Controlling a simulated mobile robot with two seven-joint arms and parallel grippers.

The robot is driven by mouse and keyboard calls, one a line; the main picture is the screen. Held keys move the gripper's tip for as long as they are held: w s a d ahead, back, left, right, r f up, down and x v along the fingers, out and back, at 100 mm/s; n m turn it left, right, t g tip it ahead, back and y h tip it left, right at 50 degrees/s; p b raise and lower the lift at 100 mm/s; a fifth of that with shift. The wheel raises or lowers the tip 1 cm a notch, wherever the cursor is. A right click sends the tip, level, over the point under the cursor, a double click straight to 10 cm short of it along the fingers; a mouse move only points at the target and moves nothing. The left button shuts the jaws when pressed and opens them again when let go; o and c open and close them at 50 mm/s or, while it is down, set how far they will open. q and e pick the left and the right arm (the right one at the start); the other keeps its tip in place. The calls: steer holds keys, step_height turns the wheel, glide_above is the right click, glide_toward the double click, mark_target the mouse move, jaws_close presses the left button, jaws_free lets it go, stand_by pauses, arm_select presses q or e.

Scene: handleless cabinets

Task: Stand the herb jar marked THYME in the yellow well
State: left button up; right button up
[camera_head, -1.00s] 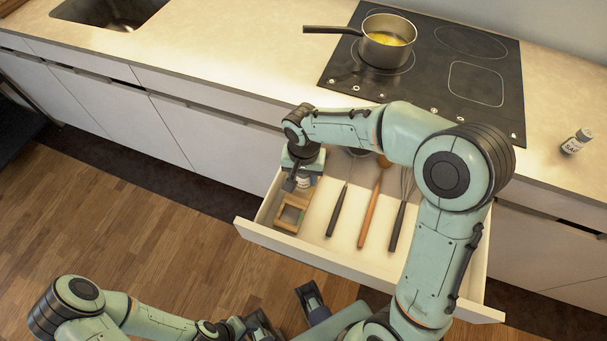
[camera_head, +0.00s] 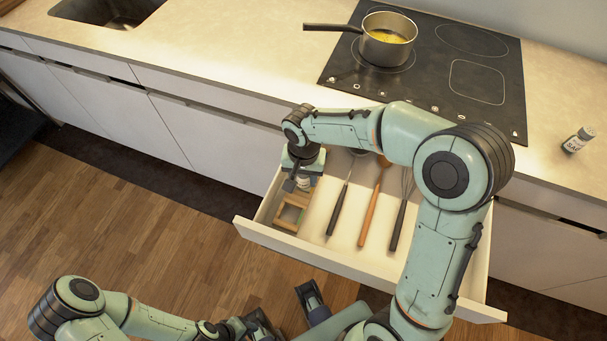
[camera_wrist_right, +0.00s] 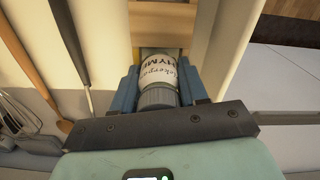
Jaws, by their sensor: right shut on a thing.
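The herb jar (camera_wrist_right: 158,76) has a white label, partly hidden, reading "HYM", and a grey lid. In the right wrist view it is between the blue fingers of my right gripper (camera_wrist_right: 160,88), which is shut on it. In the head view my right gripper (camera_head: 301,183) is low over the left side of the open drawer, at the back part of a wooden rack (camera_head: 291,214). A yellow patch shows just beyond the jar in the wrist view; whether the jar is seated in that well is hidden.
The drawer (camera_head: 330,262) also holds utensils, including a dark-handled one (camera_head: 340,208), a wooden spoon (camera_head: 371,210) and a whisk (camera_head: 402,215), right of the rack. A pot (camera_head: 387,45) stands on the hob (camera_head: 430,85).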

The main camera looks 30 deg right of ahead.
steer(key=shift+f, duration=0.25)
steer(key=o, duration=1.3)
steer(key=shift+c, duration=0.2)
steer(key=shift+r, duration=0.15)
step_height(320, 180, up, 13)
steer(key=shift+r+p, duration=0.1)
steer(key=shift+p, duration=0.8)
